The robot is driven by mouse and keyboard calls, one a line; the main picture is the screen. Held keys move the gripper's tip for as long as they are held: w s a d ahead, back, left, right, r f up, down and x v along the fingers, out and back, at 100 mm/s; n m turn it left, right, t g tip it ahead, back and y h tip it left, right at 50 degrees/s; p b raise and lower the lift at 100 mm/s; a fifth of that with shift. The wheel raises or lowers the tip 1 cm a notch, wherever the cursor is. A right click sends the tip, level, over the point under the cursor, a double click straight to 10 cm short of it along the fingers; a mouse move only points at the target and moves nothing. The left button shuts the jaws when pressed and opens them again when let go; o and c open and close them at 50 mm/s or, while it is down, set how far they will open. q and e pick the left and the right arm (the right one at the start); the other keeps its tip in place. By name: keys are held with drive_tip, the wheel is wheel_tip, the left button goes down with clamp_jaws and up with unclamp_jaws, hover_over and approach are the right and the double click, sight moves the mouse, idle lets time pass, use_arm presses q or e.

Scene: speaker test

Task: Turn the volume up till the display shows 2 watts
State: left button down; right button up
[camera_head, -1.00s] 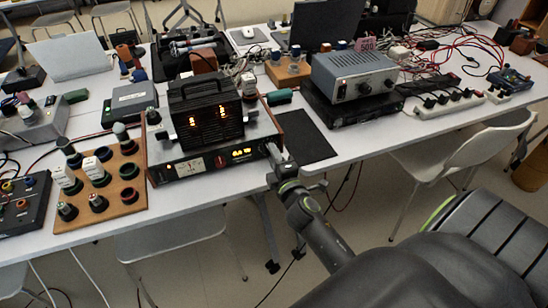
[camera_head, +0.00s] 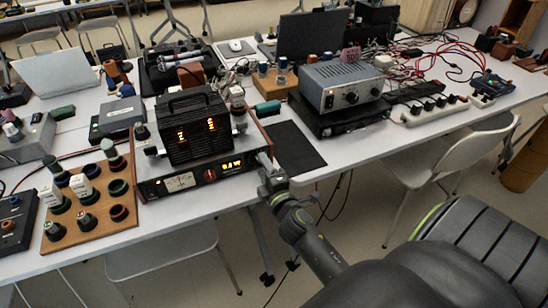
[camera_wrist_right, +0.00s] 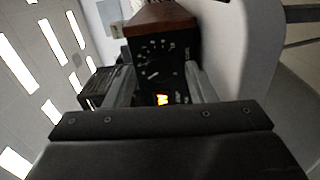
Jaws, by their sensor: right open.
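The amplifier (camera_head: 160,187) has wooden sides and a dark front panel, and stands near the table's front edge. Its lit orange display (camera_head: 232,166) seems to end in W, but the number is too blurred to read surely. The display also shows in the right wrist view (camera_wrist_right: 162,99). There a ring of white marks surrounds a dark volume dial (camera_wrist_right: 154,72). My right gripper (camera_head: 264,163) is at the panel's right end. In the wrist view its open fingers (camera_wrist_right: 160,88) lie on either side of the panel's dial area; contact cannot be told. My left gripper is out of view.
A black caged unit with glowing digits (camera_head: 196,134) sits on the amplifier. A wooden board of knobs (camera_head: 95,228) lies to its left. A black mat (camera_head: 296,148) lies to its right, and a grey instrument (camera_head: 344,87) stands beyond. A white chair (camera_head: 450,158) stands at right.

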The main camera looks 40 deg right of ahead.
use_arm(q)
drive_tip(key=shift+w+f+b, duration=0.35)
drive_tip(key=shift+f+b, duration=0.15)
drive_tip(key=shift+b, duration=0.35)
use_arm(e)
drive_tip(key=v, duration=1.7)
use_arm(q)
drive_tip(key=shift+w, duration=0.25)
use_arm(e)
drive_tip(key=shift+a, duration=0.1)
